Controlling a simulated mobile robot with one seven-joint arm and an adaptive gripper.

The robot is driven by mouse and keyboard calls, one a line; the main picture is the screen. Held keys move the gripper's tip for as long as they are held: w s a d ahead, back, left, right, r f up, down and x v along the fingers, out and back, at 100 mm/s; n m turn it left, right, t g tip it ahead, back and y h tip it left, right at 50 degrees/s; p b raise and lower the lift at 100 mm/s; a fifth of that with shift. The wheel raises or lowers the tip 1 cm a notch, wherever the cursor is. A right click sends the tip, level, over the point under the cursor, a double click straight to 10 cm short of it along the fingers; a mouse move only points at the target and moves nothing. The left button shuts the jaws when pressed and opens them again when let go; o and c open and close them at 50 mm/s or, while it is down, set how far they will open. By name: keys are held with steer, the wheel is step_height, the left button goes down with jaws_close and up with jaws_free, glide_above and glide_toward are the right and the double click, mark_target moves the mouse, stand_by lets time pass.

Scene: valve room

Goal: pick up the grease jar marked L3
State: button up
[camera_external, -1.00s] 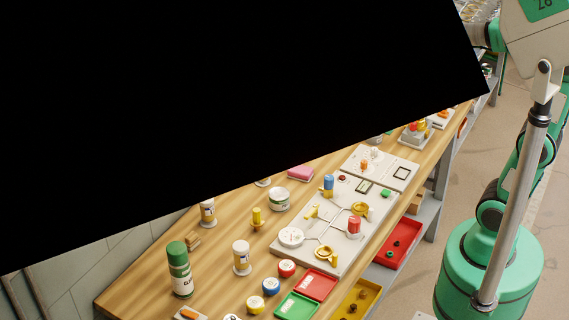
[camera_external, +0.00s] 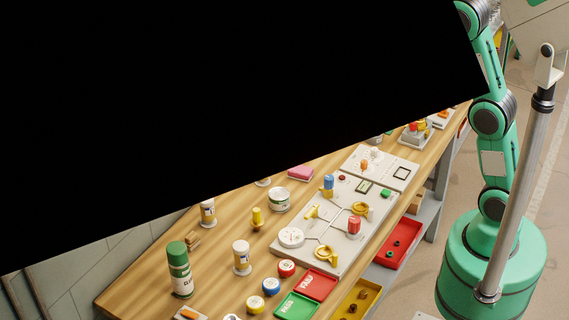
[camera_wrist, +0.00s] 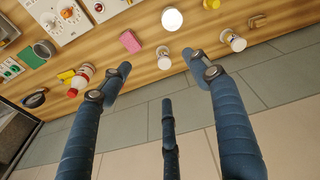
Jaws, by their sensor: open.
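Several small pale jars stand on round white bases along the wooden bench. In the external view one is near the front (camera_external: 241,256), one is further back (camera_external: 207,212), and one (camera_external: 263,182) is mostly hidden by a black area. In the wrist view, a jar (camera_wrist: 163,56) stands near the bench edge and another jar (camera_wrist: 233,40) is to its right. I cannot read L3 on any of them. My gripper (camera_wrist: 161,72) is open and empty, its blue fingers spread on either side of the first jar's line of sight. The black area hides it in the external view.
A pink block (camera_wrist: 130,41) and a white round tin (camera_wrist: 172,19) lie near the first jar. A red-and-white bottle (camera_wrist: 82,78) stands to the left. A green canister (camera_external: 179,270) and a valve panel (camera_external: 330,225) occupy the bench. Tiled floor (camera_wrist: 140,125) lies beyond the edge.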

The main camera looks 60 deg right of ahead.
steer(key=w+d+f+n+p, duration=0.1)
steer(key=w+f+p, duration=0.1)
steer(key=w+f, duration=0.6)
steer(key=n+g+p, duration=0.1)
steer(key=g, duration=0.1)
glide_above(262, 157)
step_height(262, 157, down, 12)
steer(key=shift+s+r, duration=0.1)
steer(key=shift+f+p, duration=0.3)
steer(key=shift+f, duration=4.05)
steer(key=shift+f, duration=0.1)
steer(key=shift+a+f, duration=0.15)
steer(key=shift+f, duration=2.35)
